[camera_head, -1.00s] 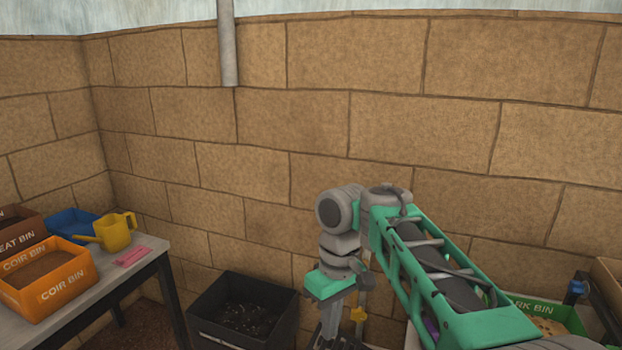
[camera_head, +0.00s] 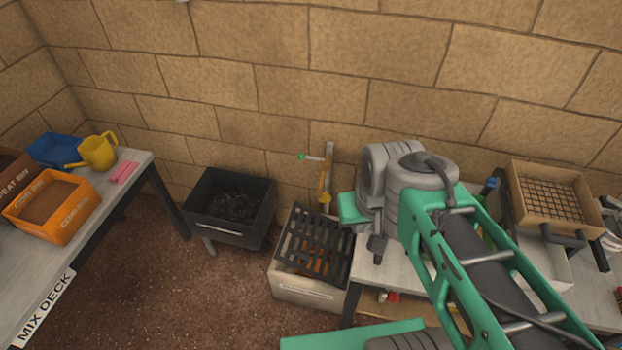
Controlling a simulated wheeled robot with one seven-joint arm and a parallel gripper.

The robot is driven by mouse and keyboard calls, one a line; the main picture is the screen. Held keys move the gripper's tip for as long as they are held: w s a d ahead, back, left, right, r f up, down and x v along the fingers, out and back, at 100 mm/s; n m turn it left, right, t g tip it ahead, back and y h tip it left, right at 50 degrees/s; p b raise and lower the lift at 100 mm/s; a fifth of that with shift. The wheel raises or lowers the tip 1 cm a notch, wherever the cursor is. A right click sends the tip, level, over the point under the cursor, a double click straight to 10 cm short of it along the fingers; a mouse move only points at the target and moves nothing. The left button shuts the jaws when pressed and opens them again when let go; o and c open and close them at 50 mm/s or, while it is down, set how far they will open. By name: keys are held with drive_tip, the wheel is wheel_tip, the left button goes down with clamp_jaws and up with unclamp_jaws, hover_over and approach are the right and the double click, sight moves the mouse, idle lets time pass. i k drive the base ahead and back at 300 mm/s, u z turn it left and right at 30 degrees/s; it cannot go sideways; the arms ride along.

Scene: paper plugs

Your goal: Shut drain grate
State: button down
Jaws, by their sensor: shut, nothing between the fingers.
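The drain grate (camera_head: 312,240) is a dark slatted panel over a pale box-shaped basin (camera_head: 300,290) on the floor, below the middle of the view. It looks tilted, but I cannot tell its exact angle. Something orange shows through its slats. My gripper (camera_head: 377,248) points down just right of the grate, partly hidden under my wrist. It is shut and empty, and I see no contact with the grate.
A black bin (camera_head: 231,205) stands left of the basin. A pipe with a yellow fitting (camera_head: 325,183) rises behind it. A bench with a wooden sieve (camera_head: 552,195) is at right. The mix deck table (camera_head: 60,290) is at left, with brown floor between.

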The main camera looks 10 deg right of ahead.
sight(297, 254)
drive_tip(key=k, duration=1.25)
drive_tip(key=u, duration=0.55)
drive_tip(key=i, duration=0.45)
drive_tip(key=u, duration=0.8)
drive_tip(key=i, duration=0.9)
drive_tip(key=z, duration=0.5)
drive_tip(key=i, duration=0.55)
drive_tip(key=z, duration=0.45)
